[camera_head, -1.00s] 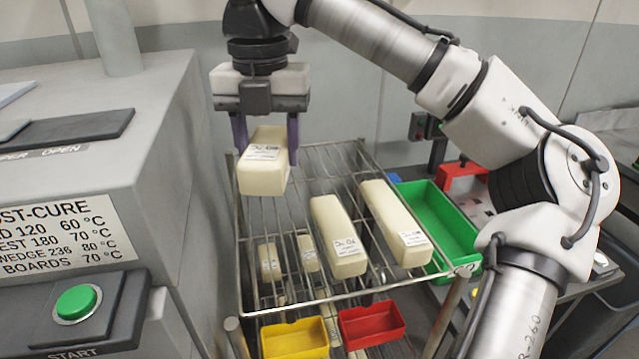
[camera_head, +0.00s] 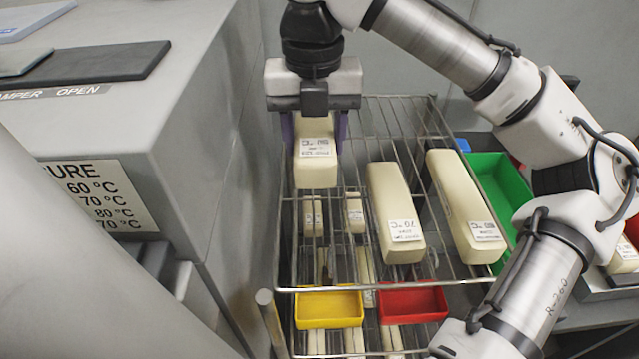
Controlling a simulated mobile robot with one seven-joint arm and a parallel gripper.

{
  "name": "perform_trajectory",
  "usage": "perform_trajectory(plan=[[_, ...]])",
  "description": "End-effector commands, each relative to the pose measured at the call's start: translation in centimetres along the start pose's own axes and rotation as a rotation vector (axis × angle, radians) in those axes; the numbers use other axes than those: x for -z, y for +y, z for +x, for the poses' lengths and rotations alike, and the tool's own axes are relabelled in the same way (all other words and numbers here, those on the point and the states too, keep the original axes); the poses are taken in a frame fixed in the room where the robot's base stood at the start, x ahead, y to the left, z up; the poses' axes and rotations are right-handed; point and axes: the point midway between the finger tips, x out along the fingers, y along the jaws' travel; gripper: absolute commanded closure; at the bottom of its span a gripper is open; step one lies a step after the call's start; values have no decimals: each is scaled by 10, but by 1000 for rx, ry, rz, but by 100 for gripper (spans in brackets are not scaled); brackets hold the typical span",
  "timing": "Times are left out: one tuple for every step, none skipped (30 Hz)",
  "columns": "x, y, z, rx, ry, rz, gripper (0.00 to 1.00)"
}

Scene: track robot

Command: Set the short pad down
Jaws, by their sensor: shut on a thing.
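My gripper (camera_head: 314,128) is shut on the short pad (camera_head: 315,172), a cream block with a white printed label near its top. The pad is over the left part of the wire rack's top shelf (camera_head: 345,145). I cannot tell whether its underside touches the wires. Two longer cream pads lie on the same shelf to its right, a middle pad (camera_head: 392,205) and a right pad (camera_head: 460,200), each labelled at the near end. Clear wire shows between the held pad and the middle pad.
A grey oven-like cabinet (camera_head: 150,120) stands close on the left. Yellow (camera_head: 330,308) and red (camera_head: 412,303) trays and several smaller blocks are on lower shelves. A green bin (camera_head: 492,180) sits right of the rack.

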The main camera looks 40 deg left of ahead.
Motion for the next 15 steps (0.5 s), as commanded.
perform_trajectory(plan=[[1,0,14,-3,3,-4,72],[1,0,20,-4,3,-3,72],[1,0,28,-3,3,-2,72],[0,0,34,-3,3,-1,72],[0,0,39,-3,2,-1,72],[1,0,44,-3,2,-2,72],[0,0,46,0,0,1,72],[0,0,49,0,-1,2,72],[0,0,52,1,-1,2,72],[0,0,54,1,-1,2,72],[0,0,56,1,0,2,72],[0,0,60,0,0,2,72],[0,0,64,0,0,2,72],[0,-1,68,0,1,3,72],[0,-1,75,1,1,2,72]])
